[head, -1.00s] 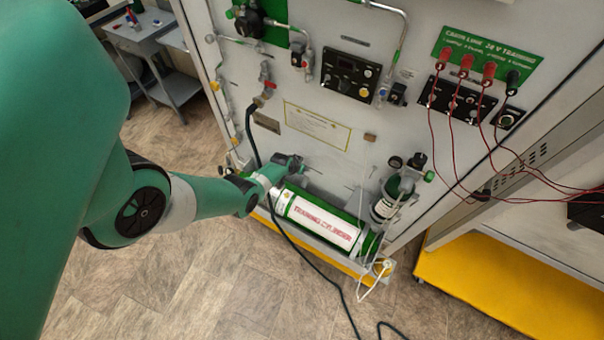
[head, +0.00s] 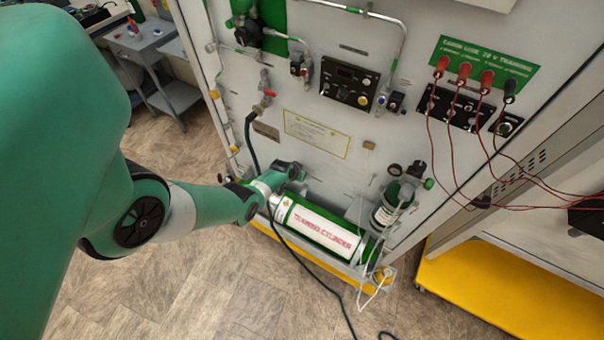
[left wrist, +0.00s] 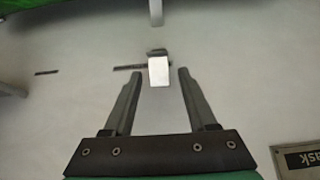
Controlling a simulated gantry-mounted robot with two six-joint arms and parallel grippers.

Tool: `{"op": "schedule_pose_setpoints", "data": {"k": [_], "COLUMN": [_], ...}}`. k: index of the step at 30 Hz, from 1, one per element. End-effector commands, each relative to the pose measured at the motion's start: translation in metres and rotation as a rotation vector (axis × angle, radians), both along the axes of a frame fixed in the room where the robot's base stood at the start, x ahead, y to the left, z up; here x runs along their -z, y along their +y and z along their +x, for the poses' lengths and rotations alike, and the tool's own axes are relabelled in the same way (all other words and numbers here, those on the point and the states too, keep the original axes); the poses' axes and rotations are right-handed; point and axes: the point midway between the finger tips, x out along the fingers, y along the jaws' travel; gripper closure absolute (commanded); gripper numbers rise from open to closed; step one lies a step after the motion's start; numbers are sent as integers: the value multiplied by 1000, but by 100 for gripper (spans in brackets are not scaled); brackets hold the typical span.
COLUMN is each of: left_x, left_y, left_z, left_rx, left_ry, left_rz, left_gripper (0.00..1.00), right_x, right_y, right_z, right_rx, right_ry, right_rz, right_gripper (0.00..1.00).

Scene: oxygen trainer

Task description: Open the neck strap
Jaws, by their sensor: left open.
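The green training cylinder (head: 318,225) with a white label lies on its side on the ledge at the foot of the panel. My left gripper (head: 300,172) is by the panel just above the cylinder's left end; its fingers are hard to make out there. In the left wrist view my left gripper (left wrist: 156,75) is open and empty. A small bright silver tab (left wrist: 158,70) on a dark slotted piece shows between its fingertips, a little beyond them. It may be the neck strap's latch, but I cannot tell for sure. My right gripper is out of view.
A smaller upright cylinder with a valve (head: 396,197) stands right of the training cylinder. A black hose (head: 290,249) runs down past the cylinder to the floor. Red leads (head: 462,150) hang at the right. A dark-framed label (left wrist: 298,160) is at lower right in the wrist view.

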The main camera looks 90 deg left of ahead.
Motion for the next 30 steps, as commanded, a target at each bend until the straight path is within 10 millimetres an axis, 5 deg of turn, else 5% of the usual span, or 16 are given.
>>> {"op": "schedule_pose_setpoints", "data": {"k": [14, 30], "left_x": [-80, -95], "left_y": [-41, -53], "left_z": [-29, -38], "left_rx": [0, 0], "left_ry": [-1, 0], "left_rz": [1, 0], "left_gripper": [43, 43], "right_x": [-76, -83], "right_y": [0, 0], "right_z": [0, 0], "right_rx": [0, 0], "right_ry": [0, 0], "right_rz": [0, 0], "right_gripper": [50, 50]}}
